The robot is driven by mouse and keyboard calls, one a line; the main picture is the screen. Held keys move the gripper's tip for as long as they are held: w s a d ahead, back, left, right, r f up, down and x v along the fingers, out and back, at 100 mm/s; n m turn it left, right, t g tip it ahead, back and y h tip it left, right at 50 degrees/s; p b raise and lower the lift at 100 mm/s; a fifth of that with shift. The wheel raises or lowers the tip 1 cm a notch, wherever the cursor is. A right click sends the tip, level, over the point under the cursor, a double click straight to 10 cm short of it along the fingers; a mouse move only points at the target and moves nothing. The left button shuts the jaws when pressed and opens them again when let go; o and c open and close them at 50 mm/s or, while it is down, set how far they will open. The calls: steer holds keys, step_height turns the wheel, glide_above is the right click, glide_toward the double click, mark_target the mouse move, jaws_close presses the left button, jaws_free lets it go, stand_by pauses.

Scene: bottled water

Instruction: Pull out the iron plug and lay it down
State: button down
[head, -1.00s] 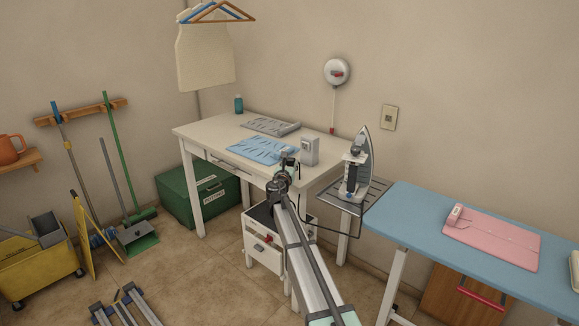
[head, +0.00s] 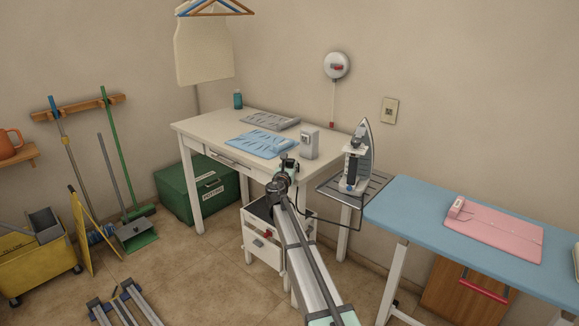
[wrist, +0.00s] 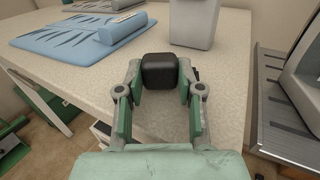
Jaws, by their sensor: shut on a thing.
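My gripper (head: 287,166) is at the front edge of the white table, left of the iron. In the wrist view its green-padded fingers (wrist: 160,85) are shut on the black plug (wrist: 160,72). The plug is apart from the grey-white socket box (head: 309,144), which stands upright on the table and also shows in the wrist view (wrist: 193,22). I cannot tell whether the plug touches the tabletop. The iron (head: 361,150) stands upright on a grey rack. Its dark cord (head: 325,221) runs from beside the rack towards my gripper.
The white table (head: 205,127) holds a blue folded cloth (head: 259,144) and a grey one (head: 270,121). Bare tabletop lies around the socket box. A white drawer unit (head: 262,244) stands below my arm. A blue ironing board (head: 415,202) is at the right.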

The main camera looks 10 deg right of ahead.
steer(key=shift+f+b, duration=0.3)
steer(key=shift+f, duration=0.1)
steer(key=c, duration=0.7)
jaws_free()
steer(key=shift+o, duration=0.2)
steer(key=shift+s, duration=0.15)
